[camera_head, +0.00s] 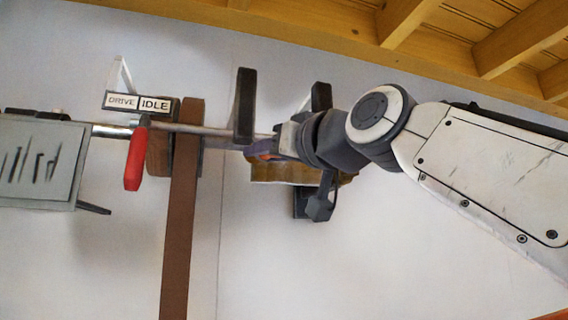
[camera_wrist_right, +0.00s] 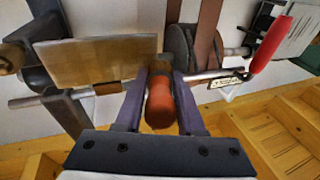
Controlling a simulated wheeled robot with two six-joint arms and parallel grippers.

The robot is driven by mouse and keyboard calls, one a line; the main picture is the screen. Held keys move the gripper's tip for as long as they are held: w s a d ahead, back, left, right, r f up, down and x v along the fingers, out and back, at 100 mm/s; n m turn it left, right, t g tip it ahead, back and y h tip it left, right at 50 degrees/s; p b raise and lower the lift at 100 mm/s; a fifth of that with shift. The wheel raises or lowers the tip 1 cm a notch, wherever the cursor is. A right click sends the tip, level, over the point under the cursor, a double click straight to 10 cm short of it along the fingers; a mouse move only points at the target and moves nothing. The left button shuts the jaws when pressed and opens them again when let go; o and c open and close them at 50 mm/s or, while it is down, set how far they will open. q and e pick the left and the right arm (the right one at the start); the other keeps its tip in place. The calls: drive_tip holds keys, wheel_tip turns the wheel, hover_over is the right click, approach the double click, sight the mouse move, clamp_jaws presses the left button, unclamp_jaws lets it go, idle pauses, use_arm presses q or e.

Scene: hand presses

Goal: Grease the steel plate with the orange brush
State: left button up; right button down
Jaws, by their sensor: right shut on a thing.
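My right gripper (camera_head: 272,150) reaches in from the right, in front of the wall. In the right wrist view its two purple fingers (camera_wrist_right: 163,82) are shut on an orange-brown rounded piece (camera_wrist_right: 160,105), which looks like the orange brush's handle. Its bristles are hidden. A flat tan, shiny-looking plate (camera_wrist_right: 85,62) lies to the left of the fingers in that view. In the head view a plate of similar colour (camera_head: 283,174) shows partly behind my gripper. I cannot tell whether this is the steel plate, or whether the brush touches it. My left gripper is out of view.
A metal shaft (camera_head: 215,131) runs along the wall through dark brackets (camera_head: 244,105). A brown belt (camera_head: 181,210) hangs from a pulley. A red handle (camera_head: 134,160) hangs beside a DRIVE/IDLE sign (camera_head: 138,103). A grey panel with dark strokes (camera_head: 40,160) is at far left.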

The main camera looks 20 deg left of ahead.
drive_tip(key=s+d, duration=0.1)
drive_tip(key=s+d+b, duration=0.1)
drive_tip(key=s, duration=0.1)
drive_tip(key=shift+f, duration=0.1)
drive_tip(key=shift+s+d, duration=0.55)
drive_tip(key=shift+s, duration=0.2)
drive_tip(key=shift+b, duration=0.3)
drive_tip(key=shift+s+d+b, duration=0.2)
drive_tip(key=shift+s+d, duration=0.25)
drive_tip(key=shift+s, duration=0.2)
drive_tip(key=shift+s+d+b, duration=0.15)
drive_tip(key=shift+s+d, duration=0.25)
drive_tip(key=shift+s, duration=0.2)
drive_tip(key=shift+w+a, duration=0.1)
drive_tip(key=shift+w+a+p, duration=0.4)
drive_tip(key=shift+w+a, duration=0.3)
drive_tip(key=shift+w, duration=0.35)
drive_tip(key=shift+w+a+p, duration=0.4)
drive_tip(key=shift+w+a, duration=0.25)
drive_tip(key=shift+w, duration=0.35)
drive_tip(key=shift+w+a+p, duration=0.4)
drive_tip(key=shift+w+a, duration=0.3)
drive_tip(key=shift+w, duration=0.35)
drive_tip(key=shift+w+a+p, duration=0.3)
drive_tip(key=shift+w+a, duration=0.1)
drive_tip(key=shift+w, duration=0.15)
